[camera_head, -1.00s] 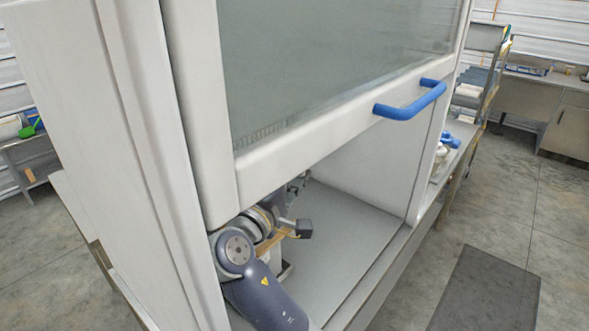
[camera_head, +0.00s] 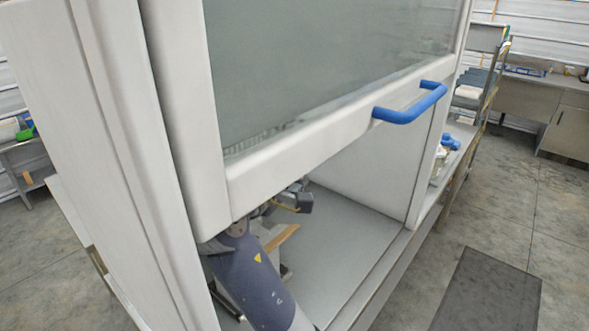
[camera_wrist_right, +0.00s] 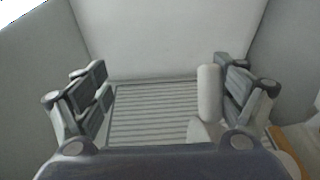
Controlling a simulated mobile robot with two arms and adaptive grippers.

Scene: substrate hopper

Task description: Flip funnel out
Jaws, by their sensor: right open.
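My right gripper (camera_wrist_right: 165,90) is open in the right wrist view, its two fingers wide apart. Between them is a grey slatted panel (camera_wrist_right: 155,112) and a pale upright rounded bar (camera_wrist_right: 208,92) with a wider pale base, close beside the right finger. The bar may be part of the funnel; I cannot tell. In the head view my arm reaches under the raised sash into the white cabinet (camera_head: 365,205). A dark gripper part (camera_head: 300,202) shows just below the sash edge; the rest is hidden. My left gripper is not in view.
The glass sash (camera_head: 330,65) with a blue handle (camera_head: 410,105) hangs low over my arm. A tan strip (camera_head: 283,237) lies inside the cabinet near my arm. The cabinet floor (camera_head: 350,235) to the right is clear. A blue-topped item (camera_head: 449,141) stands outside at the right.

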